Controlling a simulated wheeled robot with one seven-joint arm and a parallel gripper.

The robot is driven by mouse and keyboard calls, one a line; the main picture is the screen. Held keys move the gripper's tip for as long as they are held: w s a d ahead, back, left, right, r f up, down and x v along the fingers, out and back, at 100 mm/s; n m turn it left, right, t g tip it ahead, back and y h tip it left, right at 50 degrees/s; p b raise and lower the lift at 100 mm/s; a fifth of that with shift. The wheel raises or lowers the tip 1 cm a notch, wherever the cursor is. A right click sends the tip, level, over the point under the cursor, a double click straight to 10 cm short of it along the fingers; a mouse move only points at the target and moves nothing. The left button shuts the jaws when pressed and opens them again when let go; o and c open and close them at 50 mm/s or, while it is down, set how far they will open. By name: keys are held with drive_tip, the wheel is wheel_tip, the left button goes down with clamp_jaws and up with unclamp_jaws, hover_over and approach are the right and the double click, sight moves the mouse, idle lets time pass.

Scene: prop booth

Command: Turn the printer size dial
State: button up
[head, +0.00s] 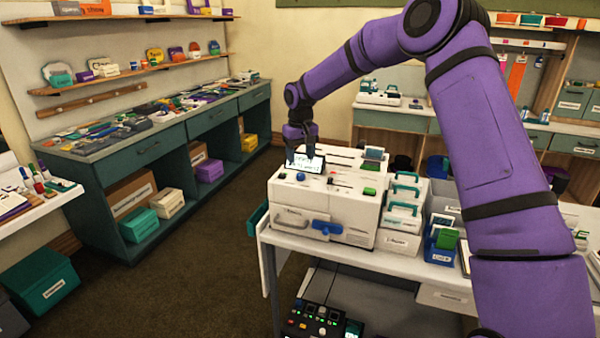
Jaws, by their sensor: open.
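The white printer (345,208) stands on the white table in the middle of the head view. I cannot tell which of these is the size dial. My gripper (310,154) is at the end of my purple arm, pointing down at the back left of the printer, close to the screen. It is open. Its fingertips are small and dark here, and I cannot tell whether they touch anything.
Several white boxes with teal handles (403,207) and a blue bin (440,246) stand right of the printer. A dark control panel (322,322) sits below the table. A teal cabinet (165,150) with cluttered top runs along the left wall. The carpet (195,270) between is clear.

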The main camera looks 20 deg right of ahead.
sight(301, 174)
drive_tip(key=shift+f, duration=3.15)
drive_tip(key=c, duration=0.9)
